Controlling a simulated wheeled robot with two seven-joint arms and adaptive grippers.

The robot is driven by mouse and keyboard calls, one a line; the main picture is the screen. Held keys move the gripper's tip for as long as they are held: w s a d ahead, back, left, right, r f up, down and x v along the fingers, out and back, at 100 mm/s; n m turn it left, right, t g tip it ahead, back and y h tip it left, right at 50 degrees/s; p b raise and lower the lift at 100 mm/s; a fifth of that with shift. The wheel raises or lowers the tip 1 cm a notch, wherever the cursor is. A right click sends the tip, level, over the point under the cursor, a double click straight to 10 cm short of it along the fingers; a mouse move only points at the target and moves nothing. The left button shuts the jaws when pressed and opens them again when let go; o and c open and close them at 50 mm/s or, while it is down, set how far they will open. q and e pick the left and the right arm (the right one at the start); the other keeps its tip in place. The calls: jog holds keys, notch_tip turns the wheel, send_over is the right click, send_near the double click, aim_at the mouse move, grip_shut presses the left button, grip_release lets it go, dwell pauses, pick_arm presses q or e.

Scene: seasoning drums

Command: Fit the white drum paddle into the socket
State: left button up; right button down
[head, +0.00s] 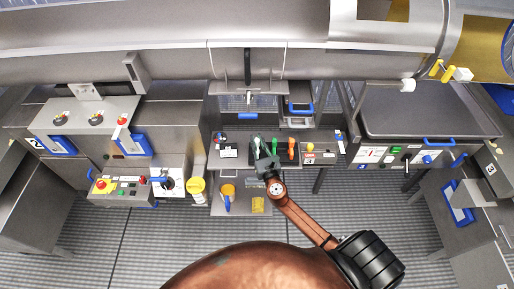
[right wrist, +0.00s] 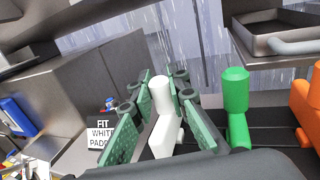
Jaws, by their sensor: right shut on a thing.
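The white drum paddle (right wrist: 162,115) stands between the green finger pads of my right gripper (right wrist: 160,105) in the right wrist view. The pads are shut on it, and its rounded top shows between them. Its lower end is partly hidden by the gripper. In the head view my right gripper (head: 259,150) is over the middle workbench, left of the green paddle (head: 276,147), and it hides most of the white paddle. I cannot make out the socket clearly. My left gripper is not in view.
The green paddle (right wrist: 236,105) and an orange paddle (right wrist: 308,105) stand close on the right. A sign (right wrist: 102,133) reading "FIT WHITE PADD…" stands on the left. A metal tray (right wrist: 275,35) is behind.

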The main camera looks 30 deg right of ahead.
jog(key=shift+r, duration=0.45)
notch_tip(320, 180, up, 2)
jog(key=shift+r+p, duration=0.2)
jog(key=shift+p, duration=0.75)
pick_arm(q)
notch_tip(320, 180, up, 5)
jog(key=p, duration=0.3)
pick_arm(e)
jog(key=s+r, duration=0.9)
jog(key=s, duration=0.4)
pick_arm(q)
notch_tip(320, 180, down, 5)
jog(key=b, duration=0.4)
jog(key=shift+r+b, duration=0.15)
jog(key=shift+b, duration=0.15)
pick_arm(e)
jog(key=s+a+f+n+y, duration=0.1)
jog(key=s+a+f+y, duration=0.1)
jog(key=a, duration=0.6)
jog(key=s+a+f+n+y, duration=0.1)
jog(key=s+a+f+y, duration=0.1)
jog(key=a, duration=0.6)
jog(key=shift+s+a+f+n+t, duration=0.25)
jog(key=shift+s+f+n, duration=0.2)
jog(key=shift+s, duration=0.4)
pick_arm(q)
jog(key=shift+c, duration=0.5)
pick_arm(e)
jog(key=shift+d+f, duration=0.1)
